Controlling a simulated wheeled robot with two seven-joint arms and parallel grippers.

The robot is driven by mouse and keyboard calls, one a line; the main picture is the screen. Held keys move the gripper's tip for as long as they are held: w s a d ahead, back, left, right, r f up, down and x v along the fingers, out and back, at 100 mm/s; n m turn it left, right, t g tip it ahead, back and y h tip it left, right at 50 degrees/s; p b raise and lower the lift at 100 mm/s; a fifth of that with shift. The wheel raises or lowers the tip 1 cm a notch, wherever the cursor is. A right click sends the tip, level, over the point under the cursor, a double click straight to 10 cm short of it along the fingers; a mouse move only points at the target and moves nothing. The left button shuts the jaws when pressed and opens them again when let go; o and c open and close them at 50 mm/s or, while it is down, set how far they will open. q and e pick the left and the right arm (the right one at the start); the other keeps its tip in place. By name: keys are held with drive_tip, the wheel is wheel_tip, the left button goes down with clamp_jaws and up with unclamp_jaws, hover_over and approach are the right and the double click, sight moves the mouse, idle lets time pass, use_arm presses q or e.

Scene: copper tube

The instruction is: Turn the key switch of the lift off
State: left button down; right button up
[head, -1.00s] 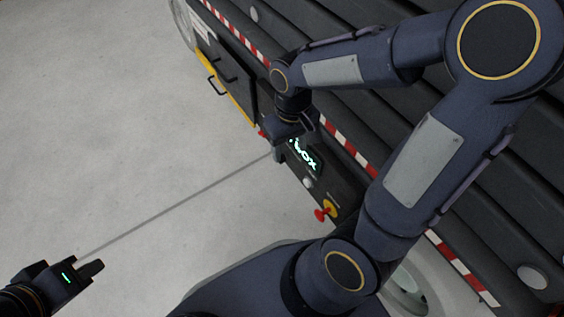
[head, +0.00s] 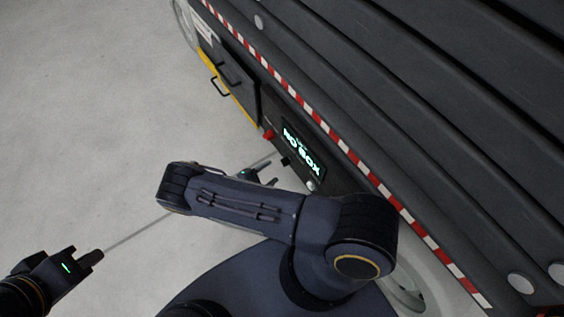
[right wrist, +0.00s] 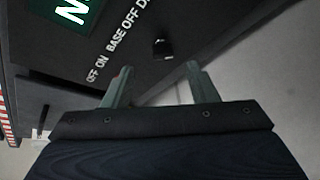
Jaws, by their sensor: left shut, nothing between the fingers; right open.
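The lift is the dark machine with a control panel on its side. A small black knob (right wrist: 162,48), which looks like the key switch, stands out from the panel beside white lettering reading OFF, ON, BASE. It also shows small and dark in the head view (head: 285,160). My right gripper (right wrist: 160,75) is open, its two fingers pointing toward the knob with a gap between them and nothing held. In the head view, my right gripper (head: 268,180) is partly hidden by my arm. My left gripper (head: 96,257) is shut and empty at lower left, far from the panel.
A striped edge (head: 345,150) runs above. The grey floor (head: 90,120) at left is clear.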

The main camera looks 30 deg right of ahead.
sight(283, 164)
drive_tip(key=shift+n+t, duration=0.3)
drive_tip(key=shift+t, duration=0.1)
drive_tip(key=x, duration=0.3)
drive_tip(key=f+b+x, duration=0.1)
drive_tip(key=x, duration=0.3)
drive_tip(key=shift+s+a, duration=0.15)
drive_tip(key=shift+s, duration=0.1)
drive_tip(key=shift+w+d+f+b, duration=0.15)
drive_tip(key=shift+w+d+b, duration=0.15)
drive_tip(key=shift+d, duration=0.25)
drive_tip(key=shift+s, duration=0.1)
drive_tip(key=c, duration=1)
